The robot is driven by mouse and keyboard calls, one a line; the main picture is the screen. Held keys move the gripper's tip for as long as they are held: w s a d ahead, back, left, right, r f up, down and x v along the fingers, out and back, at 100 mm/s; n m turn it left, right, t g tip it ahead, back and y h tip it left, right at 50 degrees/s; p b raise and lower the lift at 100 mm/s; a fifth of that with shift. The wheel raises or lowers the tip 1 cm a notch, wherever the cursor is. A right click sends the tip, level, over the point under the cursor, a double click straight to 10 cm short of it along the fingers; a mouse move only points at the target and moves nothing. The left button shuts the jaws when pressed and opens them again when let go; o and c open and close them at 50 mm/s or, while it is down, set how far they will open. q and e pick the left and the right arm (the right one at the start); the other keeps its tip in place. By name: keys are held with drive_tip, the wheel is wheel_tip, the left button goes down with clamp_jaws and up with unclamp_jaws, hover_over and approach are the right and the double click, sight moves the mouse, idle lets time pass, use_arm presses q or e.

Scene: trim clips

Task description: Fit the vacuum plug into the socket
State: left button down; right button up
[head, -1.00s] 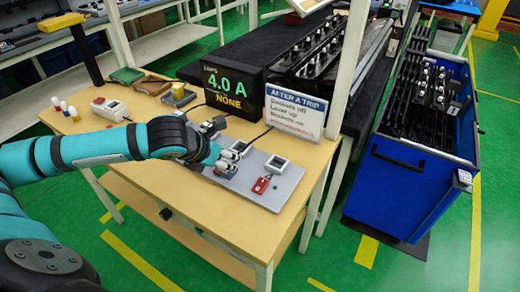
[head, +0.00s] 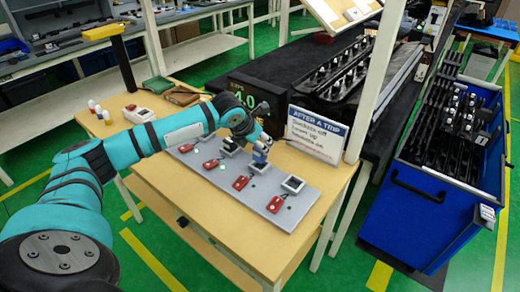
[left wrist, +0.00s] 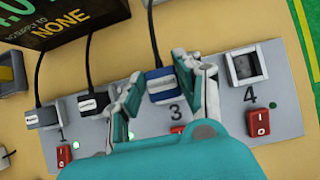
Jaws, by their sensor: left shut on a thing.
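A blue plug with a pale label (left wrist: 161,84) and a black cord is at socket 3 of the grey socket board (left wrist: 290,120). My left gripper (left wrist: 166,92) is shut on it, one finger on each side. The plug also shows below the fingers in the head view (head: 259,158). I cannot tell whether it is fully seated. Black plugs stand at socket 1 (left wrist: 42,117) and socket 2 (left wrist: 93,104). Socket 4 (left wrist: 245,68) is empty and open, and also shows in the head view (head: 292,185). The label text is too small to read. My right gripper is out of view.
Red switches line the board's front, including one by socket 4 (head: 275,204). A display box (head: 247,90) and an "AFTER A TRIP" sign (head: 315,135) stand behind. A blue bin (head: 425,215) stands right.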

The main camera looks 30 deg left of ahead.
sight(257, 149)
use_arm(q)
wheel_tip(257, 149, down, 3)
drive_tip(key=shift+r+p, duration=0.2)
drive_tip(key=shift+p, duration=0.25)
drive_tip(key=shift+w+f, duration=0.1)
drive_tip(key=shift+f, duration=0.35)
drive_tip(key=shift+f, duration=0.15)
drive_tip(key=c, duration=0.9)
unclamp_jaws()
